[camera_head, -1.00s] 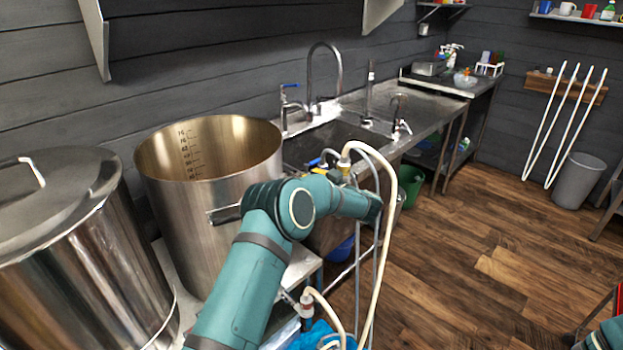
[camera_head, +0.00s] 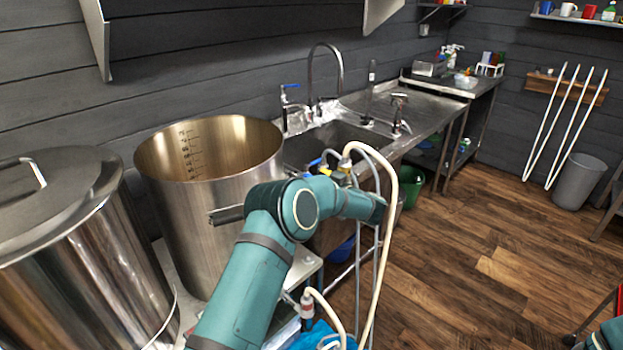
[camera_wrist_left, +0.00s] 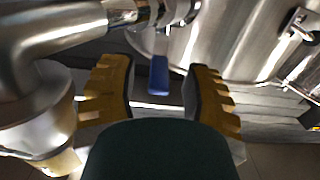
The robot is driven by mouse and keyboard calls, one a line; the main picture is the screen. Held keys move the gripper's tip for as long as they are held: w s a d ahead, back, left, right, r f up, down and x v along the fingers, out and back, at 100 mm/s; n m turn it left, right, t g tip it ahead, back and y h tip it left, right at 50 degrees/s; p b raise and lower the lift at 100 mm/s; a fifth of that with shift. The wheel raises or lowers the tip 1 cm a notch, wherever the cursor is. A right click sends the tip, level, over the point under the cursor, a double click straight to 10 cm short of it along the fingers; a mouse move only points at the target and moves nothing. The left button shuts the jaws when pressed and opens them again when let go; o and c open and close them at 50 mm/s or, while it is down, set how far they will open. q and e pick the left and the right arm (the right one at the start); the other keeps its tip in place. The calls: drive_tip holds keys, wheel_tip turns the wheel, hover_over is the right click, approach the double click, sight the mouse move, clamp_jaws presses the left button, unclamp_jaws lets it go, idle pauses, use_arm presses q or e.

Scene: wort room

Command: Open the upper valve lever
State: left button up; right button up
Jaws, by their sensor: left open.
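A blue valve lever (camera_wrist_left: 158,75) shows in the left wrist view, below a shiny metal fitting (camera_wrist_left: 150,14). My left gripper (camera_wrist_left: 160,64) is open, with one yellow-brown finger on each side of the lever. A gap shows between the lever and each finger, and the gripper is not closed on it. My right gripper is out of view.
A large open steel pot (camera_head: 205,225) and a lidded steel pot (camera_head: 75,260) stand at the left. A pale hose (camera_head: 388,220) loops down beside my left arm. A sink (camera_head: 335,140) is behind. Wooden floor (camera_head: 480,260) is clear at right.

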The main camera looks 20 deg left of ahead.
use_arm(q)
drive_tip(key=v, duration=1)
drive_tip(key=shift+s+d, duration=0.2)
drive_tip(key=shift+d, duration=0.1)
